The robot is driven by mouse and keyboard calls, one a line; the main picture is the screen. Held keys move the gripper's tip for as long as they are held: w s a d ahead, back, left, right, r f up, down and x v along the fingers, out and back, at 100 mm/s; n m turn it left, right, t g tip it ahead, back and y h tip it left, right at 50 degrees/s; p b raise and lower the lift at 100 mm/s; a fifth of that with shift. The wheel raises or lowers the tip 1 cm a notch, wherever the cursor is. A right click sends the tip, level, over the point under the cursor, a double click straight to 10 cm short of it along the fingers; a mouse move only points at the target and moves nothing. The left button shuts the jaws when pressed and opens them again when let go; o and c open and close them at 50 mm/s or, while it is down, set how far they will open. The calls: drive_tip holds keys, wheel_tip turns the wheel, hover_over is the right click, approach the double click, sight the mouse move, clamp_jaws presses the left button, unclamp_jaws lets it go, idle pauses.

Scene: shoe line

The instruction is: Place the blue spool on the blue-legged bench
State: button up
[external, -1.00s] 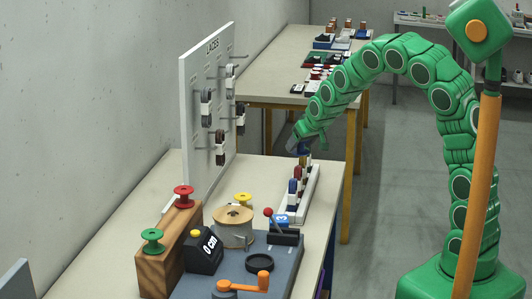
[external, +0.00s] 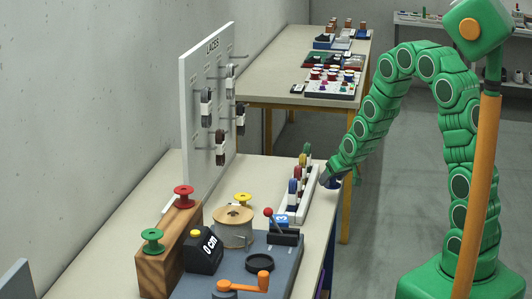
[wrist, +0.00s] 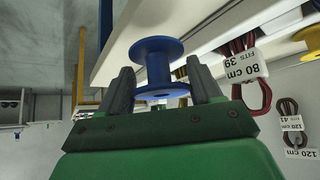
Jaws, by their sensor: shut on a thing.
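The blue spool (wrist: 158,66) is between the two fingers of my gripper (wrist: 158,88) in the wrist view, which is shut on it. In the external view my gripper (external: 327,179) is low, just beside the right edge of the near bench (external: 115,235). Only a small dark blue bit of the spool (external: 334,184) shows there, partly hidden by the gripper. A blue leg (external: 326,262) shows under this near bench; a blue leg (wrist: 105,18) also shows in the wrist view. The far bench (external: 285,72) has yellow legs.
A white rack (external: 299,205) with several coloured spools stands along the near bench's right side, close to my gripper. A winding station (external: 285,262) and the lace board (external: 205,105) are also on this bench. A yellow spool (external: 243,199) lies near the board.

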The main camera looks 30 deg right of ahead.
drive_tip(key=shift+s+d+f, duration=0.35)
drive_tip(key=shift+s+f, duration=0.05)
drive_tip(key=shift+f, duration=0.15)
drive_tip(key=shift+w+r, duration=0.9)
drive_tip(key=shift+w, duration=0.05)
drive_tip(key=w+a+r+n+y, duration=0.1)
drive_tip(key=w+a+r+n, duration=0.1)
drive_tip(key=w+r, duration=1.35)
drive_tip(key=n+g+y, duration=0.6)
drive_tip(key=n, duration=0.8)
hover_over(251, 191)
drive_tip(key=d, duration=0.3)
wheel_tip(251, 191, down, 11)
drive_tip(key=shift+s+d, duration=0.15)
drive_tip(key=shift+f, duration=4.9)
